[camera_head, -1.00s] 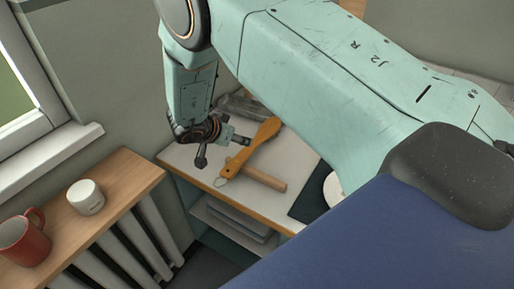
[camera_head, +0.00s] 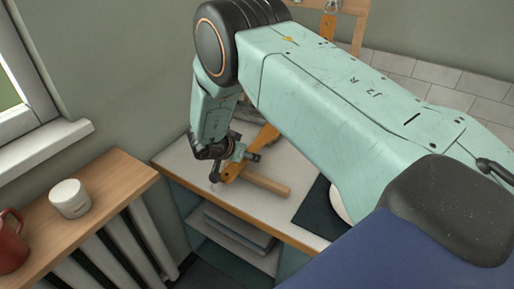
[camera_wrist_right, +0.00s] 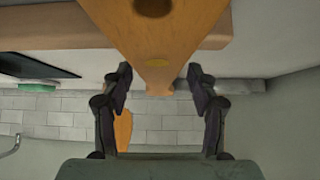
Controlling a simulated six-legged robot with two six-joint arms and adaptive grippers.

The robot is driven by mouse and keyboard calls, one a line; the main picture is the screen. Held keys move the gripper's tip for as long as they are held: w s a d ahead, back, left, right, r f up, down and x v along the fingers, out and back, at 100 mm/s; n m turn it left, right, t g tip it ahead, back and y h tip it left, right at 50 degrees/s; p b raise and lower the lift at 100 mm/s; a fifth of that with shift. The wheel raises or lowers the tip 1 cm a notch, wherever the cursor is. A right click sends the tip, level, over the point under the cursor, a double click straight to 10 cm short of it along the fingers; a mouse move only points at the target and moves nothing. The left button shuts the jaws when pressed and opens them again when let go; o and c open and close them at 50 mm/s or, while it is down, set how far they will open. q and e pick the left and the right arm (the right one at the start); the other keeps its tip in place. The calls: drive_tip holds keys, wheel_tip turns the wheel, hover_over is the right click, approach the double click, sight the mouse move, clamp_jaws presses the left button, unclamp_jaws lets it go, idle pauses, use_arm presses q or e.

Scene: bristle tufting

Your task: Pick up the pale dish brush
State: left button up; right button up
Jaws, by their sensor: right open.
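An orange-brown wooden piece (camera_head: 265,137) lies on the light worktop, partly behind my right gripper (camera_head: 238,162). A paler round wooden stick (camera_head: 266,184) lies beside it, towards the front edge. No bristles show, so I cannot tell which is the pale dish brush. In the right wrist view, a tapering wooden piece (camera_wrist_right: 160,38) comes down from the top, and its narrow end appears between the two open fingers of my gripper (camera_wrist_right: 159,76). I see no finger touching it. My left gripper is not in view.
The worktop (camera_head: 180,158) has a dark mat (camera_head: 314,208) at its right. Shelves are below. At left, a wooden sill (camera_head: 108,185) carries a white jar (camera_head: 69,198) and a red mug (camera_head: 10,243). A wall stands behind the worktop.

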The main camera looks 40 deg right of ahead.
drive_tip(key=shift+d+f, duration=0.4)
drive_tip(key=shift+d, duration=0.1)
drive_tip(key=shift+w, duration=0.15)
drive_tip(key=shift+c, duration=0.3)
drive_tip(key=shift+f, duration=0.1)
drive_tip(key=shift+c, duration=0.7)
drive_tip(key=c, duration=0.4)
clamp_jaws()
